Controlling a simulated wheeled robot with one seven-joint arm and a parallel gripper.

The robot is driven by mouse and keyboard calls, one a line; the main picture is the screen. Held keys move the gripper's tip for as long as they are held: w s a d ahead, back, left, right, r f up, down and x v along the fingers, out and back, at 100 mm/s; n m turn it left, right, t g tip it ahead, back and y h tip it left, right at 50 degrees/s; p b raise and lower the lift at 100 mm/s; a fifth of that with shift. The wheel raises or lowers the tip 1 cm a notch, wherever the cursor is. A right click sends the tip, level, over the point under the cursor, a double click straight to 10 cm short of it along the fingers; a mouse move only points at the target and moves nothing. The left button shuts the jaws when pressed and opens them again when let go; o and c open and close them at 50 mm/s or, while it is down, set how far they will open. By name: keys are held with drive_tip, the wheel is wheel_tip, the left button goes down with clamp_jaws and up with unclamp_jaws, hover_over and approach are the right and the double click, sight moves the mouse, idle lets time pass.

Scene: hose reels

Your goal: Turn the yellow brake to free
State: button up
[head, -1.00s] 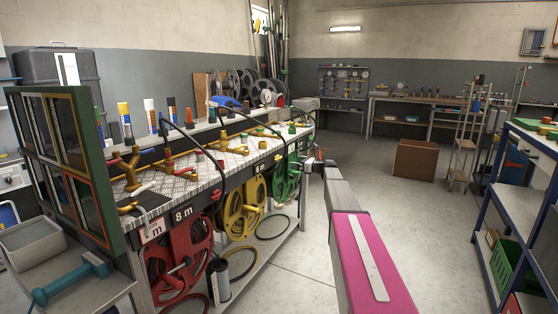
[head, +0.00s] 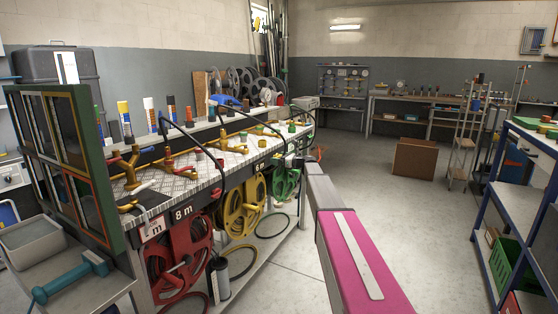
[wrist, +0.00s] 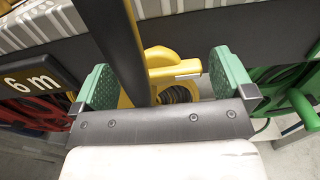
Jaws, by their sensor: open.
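In the wrist view, a yellow part with a short arm and a pale strip (wrist: 175,70), apparently the brake, lies between my gripper's two green finger pads. My gripper (wrist: 162,76) is open, with one pad on each side; I see no contact. A dark hose or bar (wrist: 118,45) crosses in front at the left and hides some of the yellow part. The yellow hose reel (head: 243,207) hangs under the bench in the head view. There, my gripper (head: 296,161) is at the bench's far right end, and the brake is too small to make out.
A red reel (head: 178,255) and a green reel (head: 286,182) hang on either side of the yellow one. A "6 m" plate (wrist: 30,80) is left of my gripper. Black hoses arch over the bench front.

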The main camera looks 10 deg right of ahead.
drive_tip(key=c, duration=0.8)
drive_tip(key=shift+c, duration=0.2)
drive_tip(key=n, duration=0.4)
drive_tip(key=shift+n, duration=0.4)
drive_tip(key=n, duration=0.4)
drive_tip(key=shift+w+d+r+n, duration=0.1)
drive_tip(key=shift+n, duration=0.2)
drive_tip(key=n, duration=0.4)
drive_tip(key=shift+r+n, duration=0.1)
drive_tip(key=shift+n, duration=2.1)
